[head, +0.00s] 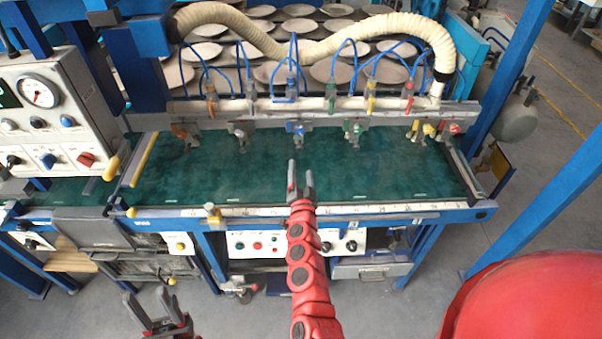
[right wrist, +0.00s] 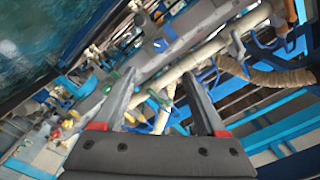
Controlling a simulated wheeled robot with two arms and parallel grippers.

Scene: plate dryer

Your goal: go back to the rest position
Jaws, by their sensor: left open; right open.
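My right gripper (head: 300,177) is at the end of the red arm in the middle of the head view. It appears over the front part of the dryer's green bed (head: 390,175), with its fingers pointing toward the machine. In the right wrist view my right gripper (right wrist: 160,82) has its two grey fingers apart, with nothing between them. My left gripper (head: 156,308) is low at the left of the head view, in front of the machine, open and empty. Most of the left arm is out of view.
A pipe bar (head: 320,104) with valves and blue hoses crosses behind the bed. Plates (head: 330,70) lie in rows beyond it. A control panel (head: 45,110) stands at left. Blue posts (head: 540,200) rise at right. Grey floor (head: 400,310) is open in front.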

